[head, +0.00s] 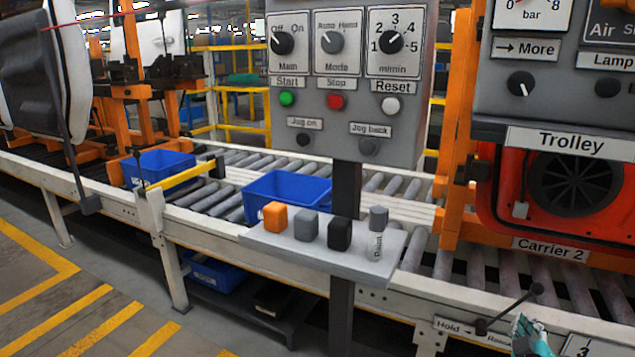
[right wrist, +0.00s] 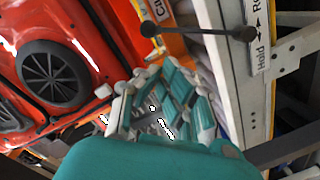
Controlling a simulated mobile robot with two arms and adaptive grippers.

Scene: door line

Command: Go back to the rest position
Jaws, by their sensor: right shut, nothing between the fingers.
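My right gripper (head: 530,335), teal and white, shows at the bottom right of the head view, partly cut off by the lower edge. It also shows in the right wrist view (right wrist: 158,100), where its fingers are closed with nothing between them. A black lever (head: 509,308) with round knobs stands by a "Hold" label on the conveyor's front rail, just above and left of the gripper. The lever also shows at the top of the right wrist view (right wrist: 200,31), apart from the fingers. My left gripper is in neither view.
A grey control panel (head: 350,135) stands on a post. A small shelf (head: 285,248) below it holds several small items. A red carrier (head: 493,180) sits on the conveyor at right. Blue bins (head: 283,188) lie on the rollers. The floor at left is clear.

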